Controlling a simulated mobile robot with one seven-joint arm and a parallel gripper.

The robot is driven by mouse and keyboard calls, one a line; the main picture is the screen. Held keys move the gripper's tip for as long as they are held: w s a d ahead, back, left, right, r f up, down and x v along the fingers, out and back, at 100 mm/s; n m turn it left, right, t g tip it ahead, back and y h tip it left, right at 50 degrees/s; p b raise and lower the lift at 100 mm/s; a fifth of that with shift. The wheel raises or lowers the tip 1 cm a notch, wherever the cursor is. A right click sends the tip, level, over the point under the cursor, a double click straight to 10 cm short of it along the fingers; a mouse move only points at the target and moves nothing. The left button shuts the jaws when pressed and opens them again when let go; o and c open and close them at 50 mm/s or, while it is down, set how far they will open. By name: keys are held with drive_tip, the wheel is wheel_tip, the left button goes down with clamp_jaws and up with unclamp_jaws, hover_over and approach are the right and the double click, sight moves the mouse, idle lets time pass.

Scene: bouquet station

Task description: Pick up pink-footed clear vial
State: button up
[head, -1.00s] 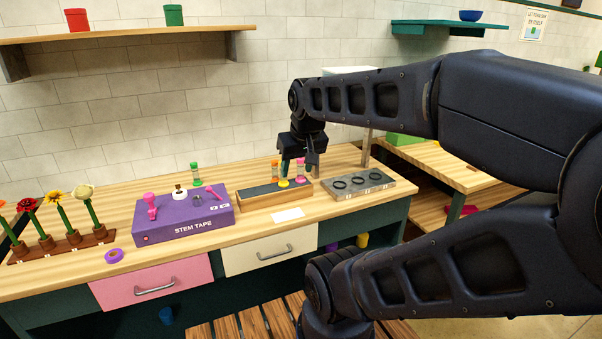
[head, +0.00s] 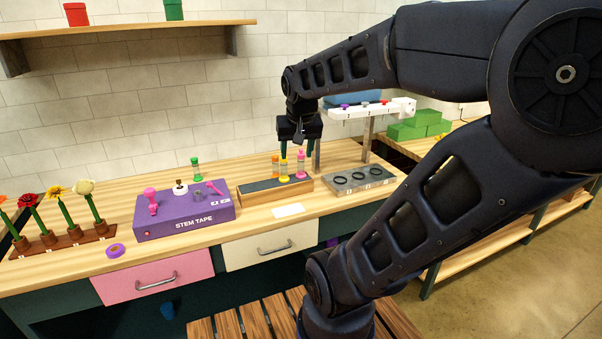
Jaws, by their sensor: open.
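The pink-footed clear vial (head: 300,166) stands upright at the right end of a wooden rack (head: 262,198) with a dark top. A yellow-footed vial (head: 284,174) and an orange-footed vial (head: 275,168) stand just left of it. My gripper (head: 299,151) is open, pointing down, with its fingertips around the height of the vials' tops. It looks empty; whether its fingers straddle the pink vial in depth cannot be told from this view.
A grey plate with dark rings (head: 357,180) lies right of the rack. A purple stem tape box (head: 185,216) is to the left, with a green-footed vial (head: 195,170) behind it.

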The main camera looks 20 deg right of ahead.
drive_tip(key=w+d+f+m+g+h, duration=0.15)
drive_tip(key=w+d+m, duration=0.3)
drive_tip(key=w, duration=0.85)
drive_tip(key=m+h, duration=0.2)
drive_tip(key=m, duration=0.3)
approach(299, 156)
drive_tip(key=f, duration=0.2)
drive_tip(key=shift+w+d+r+x, duration=0.1)
drive_tip(key=shift+x, duration=1.8)
drive_tip(key=shift+w+d+r+x, duration=0.1)
drive_tip(key=shift+w+d+x, duration=0.05)
drive_tip(key=shift+x, duration=1.75)
drive_tip(key=shift+w+d+r+x, duration=0.1)
drive_tip(key=shift+x, duration=1.8)
drive_tip(key=shift+g+y, duration=0.25)
clamp_jaws()
